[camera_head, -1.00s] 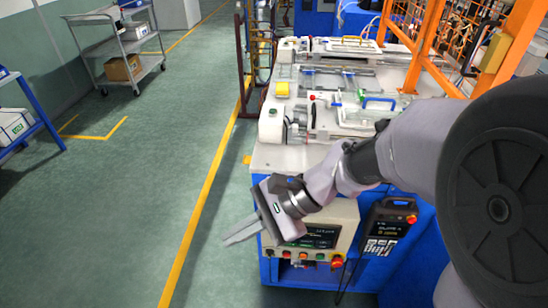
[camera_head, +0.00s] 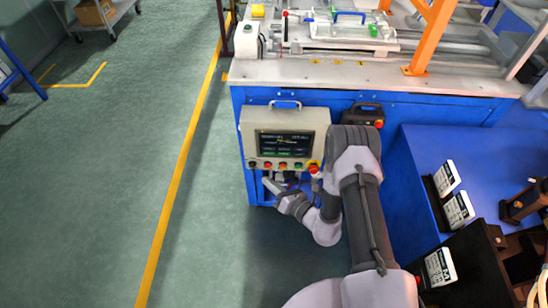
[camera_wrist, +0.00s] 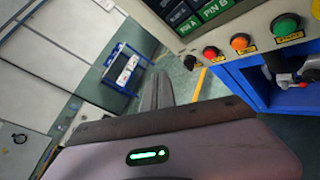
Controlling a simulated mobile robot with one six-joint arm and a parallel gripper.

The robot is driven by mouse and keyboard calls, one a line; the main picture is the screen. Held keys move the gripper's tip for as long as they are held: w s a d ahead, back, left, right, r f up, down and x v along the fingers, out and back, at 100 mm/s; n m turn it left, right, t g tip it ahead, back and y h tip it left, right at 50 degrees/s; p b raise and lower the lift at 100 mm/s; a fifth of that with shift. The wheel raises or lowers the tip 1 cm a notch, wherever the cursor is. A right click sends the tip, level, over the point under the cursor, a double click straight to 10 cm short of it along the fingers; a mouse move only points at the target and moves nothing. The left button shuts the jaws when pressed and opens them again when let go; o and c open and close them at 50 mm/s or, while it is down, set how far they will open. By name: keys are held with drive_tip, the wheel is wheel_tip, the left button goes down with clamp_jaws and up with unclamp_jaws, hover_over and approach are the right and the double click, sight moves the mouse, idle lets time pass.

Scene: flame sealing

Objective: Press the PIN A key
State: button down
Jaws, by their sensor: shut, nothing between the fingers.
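The control panel (camera_head: 246,128) is a beige box with a dark screen on the front of the blue machine base. In the wrist view, the PIN A key (camera_wrist: 187,26) is a dark green labelled patch at the screen's lower edge. The brighter green PIN B key (camera_wrist: 215,9) is beside it. My gripper (camera_head: 268,184) is below the panel's lower left part in the head view. In the wrist view its fingers (camera_wrist: 157,80) are together and empty, left of and apart from the PIN A key. The key's label is too small to read in the head view.
Coloured buttons, including an orange one (camera_wrist: 240,42) and a green one (camera_wrist: 285,25), line the panel below the screen. A dark pendant (camera_head: 362,115) hangs right of the panel. A blue table (camera_head: 432,150) stands at right.

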sight(269, 153)
drive_tip(key=shift+f, duration=0.15)
drive_tip(key=shift+w, duration=0.1)
drive_tip(key=w+b, duration=0.3)
drive_tip(key=w, duration=0.5)
drive_tip(key=shift+w+d, duration=0.2)
drive_tip(key=shift+w, duration=0.1)
drive_tip(key=shift+w+b, duration=0.1)
drive_tip(key=shift+b, duration=0.3)
idle(1.5)
drive_tip(key=shift+w, duration=0.3)
